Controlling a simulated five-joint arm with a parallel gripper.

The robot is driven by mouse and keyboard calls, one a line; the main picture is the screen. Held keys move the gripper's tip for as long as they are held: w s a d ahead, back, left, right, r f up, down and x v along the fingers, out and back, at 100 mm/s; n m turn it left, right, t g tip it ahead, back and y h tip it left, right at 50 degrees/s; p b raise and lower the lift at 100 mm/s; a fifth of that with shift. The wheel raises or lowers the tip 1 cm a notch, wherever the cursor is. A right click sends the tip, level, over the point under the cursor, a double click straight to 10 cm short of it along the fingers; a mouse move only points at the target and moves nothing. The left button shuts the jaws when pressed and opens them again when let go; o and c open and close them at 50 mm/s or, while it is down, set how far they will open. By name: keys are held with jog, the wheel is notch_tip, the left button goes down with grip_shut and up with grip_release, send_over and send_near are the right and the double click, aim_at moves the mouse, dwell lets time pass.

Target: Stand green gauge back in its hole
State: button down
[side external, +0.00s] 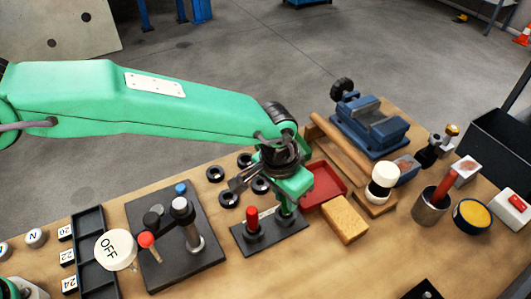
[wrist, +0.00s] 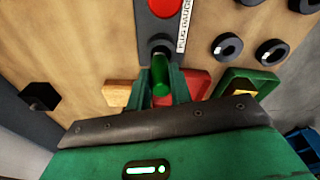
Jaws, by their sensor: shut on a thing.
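The green gauge (wrist: 160,76) is a green cylinder between my gripper's fingers in the wrist view. My gripper (wrist: 161,92) is shut on it; in the side view my gripper (side external: 287,205) is over the right part of a dark gauge block (side external: 243,240). The gauge's lower end meets or overlaps a dark round collar (wrist: 160,46); I cannot tell whether it is seated in the hole. The red gauge (side external: 252,219) stands upright in the block's left position, and its round red top (wrist: 163,7) shows in the wrist view. My gripper mostly hides the green gauge in the side view.
A red tray (side external: 322,184) and a tan sponge-like block (side external: 345,219) are close on the right. Several black rings (side external: 215,174) lie behind the gauge block. A dark stand with knobs (side external: 130,215) is to the left. A blue vise (side external: 369,125) is at the back right.

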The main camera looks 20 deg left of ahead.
dwell(0.4)
jog(key=c, duration=1.2)
grip_release()
jog(key=shift+s+a+r, duration=0.1)
jog(key=shift+a+r, duration=0.05)
jog(key=shift+r, duration=1.1)
jog(key=shift+s+a+r, duration=0.1)
jog(key=shift+s+r, duration=0.05)
jog(key=shift+r, duration=1.15)
jog(key=shift+s+a+r, duration=0.1)
jog(key=shift+a+r, duration=0.05)
jog(key=shift+r, duration=1.1)
